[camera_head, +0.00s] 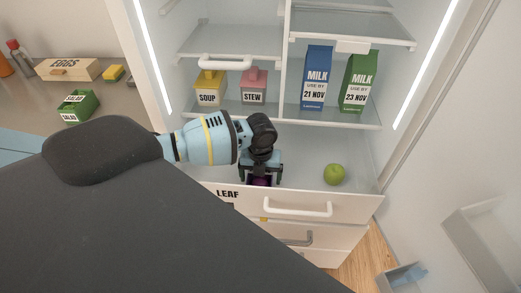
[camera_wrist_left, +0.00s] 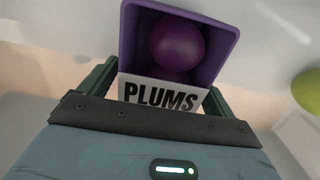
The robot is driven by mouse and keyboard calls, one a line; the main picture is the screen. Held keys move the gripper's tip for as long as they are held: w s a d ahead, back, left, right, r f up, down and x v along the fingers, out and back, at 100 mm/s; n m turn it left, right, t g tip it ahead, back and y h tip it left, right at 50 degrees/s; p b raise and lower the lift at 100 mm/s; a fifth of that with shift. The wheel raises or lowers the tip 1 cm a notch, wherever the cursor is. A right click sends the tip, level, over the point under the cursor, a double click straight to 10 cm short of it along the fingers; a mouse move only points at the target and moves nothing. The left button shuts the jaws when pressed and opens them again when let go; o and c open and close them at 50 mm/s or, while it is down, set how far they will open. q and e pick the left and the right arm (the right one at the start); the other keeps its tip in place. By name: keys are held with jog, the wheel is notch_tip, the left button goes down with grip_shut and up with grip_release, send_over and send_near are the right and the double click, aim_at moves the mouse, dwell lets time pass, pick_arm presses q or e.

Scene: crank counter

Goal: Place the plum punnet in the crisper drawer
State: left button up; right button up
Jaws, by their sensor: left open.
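The plum punnet (camera_head: 260,181) is a small purple box. In the left wrist view the punnet (camera_wrist_left: 180,45) holds a round plum and has a white PLUMS label. My left gripper (camera_head: 261,171) is open, with its dark green fingers on either side of the punnet. I cannot tell whether they touch it. The punnet is in the crisper drawer area, behind a white drawer front (camera_head: 345,206) marked LEAF; its underside contact is hidden. My right gripper is not in view.
A green apple (camera_head: 334,174) lies to the right of the punnet. Shelves above hold SOUP (camera_head: 209,88) and STEW (camera_head: 253,87) containers and blue (camera_head: 316,78) and green (camera_head: 359,82) milk cartons. An EGGS box (camera_head: 68,69) and green SALAD box (camera_head: 80,106) stand on the left counter.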

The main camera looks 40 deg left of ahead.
pick_arm(q)
jog(key=shift+r, duration=0.6)
notch_tip(320, 180, up, 10)
jog(key=shift+r+p, duration=0.1)
jog(key=shift+p, duration=0.3)
jog(key=shift+r, duration=0.5)
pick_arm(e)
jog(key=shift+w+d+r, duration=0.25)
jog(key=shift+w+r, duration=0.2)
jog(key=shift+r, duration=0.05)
pick_arm(q)
jog(key=shift+d, duration=0.1)
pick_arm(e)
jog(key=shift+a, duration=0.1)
